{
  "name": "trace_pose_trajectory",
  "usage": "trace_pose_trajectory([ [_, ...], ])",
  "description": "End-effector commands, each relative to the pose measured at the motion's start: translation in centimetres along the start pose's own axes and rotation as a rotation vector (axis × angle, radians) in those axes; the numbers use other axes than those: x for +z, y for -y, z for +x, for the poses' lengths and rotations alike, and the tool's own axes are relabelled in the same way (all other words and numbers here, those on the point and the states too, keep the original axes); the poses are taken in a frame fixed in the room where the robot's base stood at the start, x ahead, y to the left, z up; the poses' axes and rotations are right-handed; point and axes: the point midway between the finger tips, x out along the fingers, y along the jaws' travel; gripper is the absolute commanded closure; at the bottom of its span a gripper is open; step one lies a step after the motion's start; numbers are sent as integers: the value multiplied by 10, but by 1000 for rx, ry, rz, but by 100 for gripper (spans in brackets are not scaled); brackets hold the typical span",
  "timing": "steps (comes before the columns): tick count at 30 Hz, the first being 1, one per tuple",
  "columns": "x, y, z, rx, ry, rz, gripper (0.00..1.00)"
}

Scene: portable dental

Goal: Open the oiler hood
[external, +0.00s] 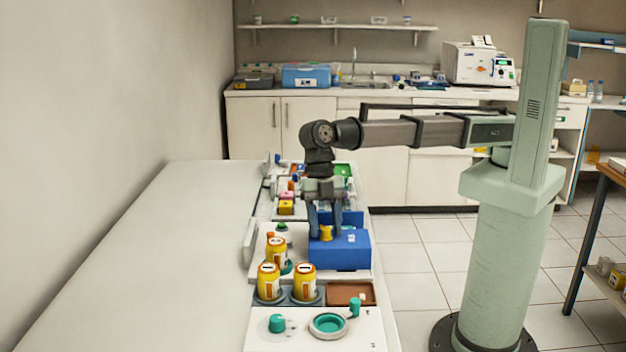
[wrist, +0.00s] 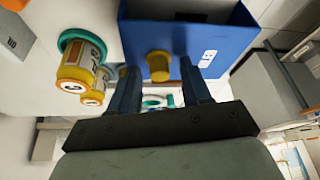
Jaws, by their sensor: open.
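The oiler hood appears to be the blue box-shaped part (external: 345,257) on the white counter unit, with a yellow knob (external: 326,233) at its upper left. In the wrist view the blue hood (wrist: 215,38) shows a white label and a dark recess at the top, and the yellow knob (wrist: 158,64) sticks out from its face. My gripper (external: 325,232) points down at the knob. In the wrist view my open gripper (wrist: 160,70) has one finger on each side of the knob, with gaps visible. Whether the fingertips touch the hood cannot be told.
Several yellow-banded cans (external: 269,282) stand left and in front of the hood. A brown tray (external: 350,293) and a teal ring (external: 329,324) lie nearer the camera. Small coloured items (external: 287,207) sit behind. The long counter (external: 170,260) at left is clear.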

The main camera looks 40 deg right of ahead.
Motion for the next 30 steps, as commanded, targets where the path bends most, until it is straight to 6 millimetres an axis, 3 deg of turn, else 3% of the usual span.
trace_pose_trajectory([
  [8,0,0,-11,0,0,0,52],
  [21,0,-1,-92,2,-1,0,52],
  [30,0,0,-130,1,-1,0,52],
])
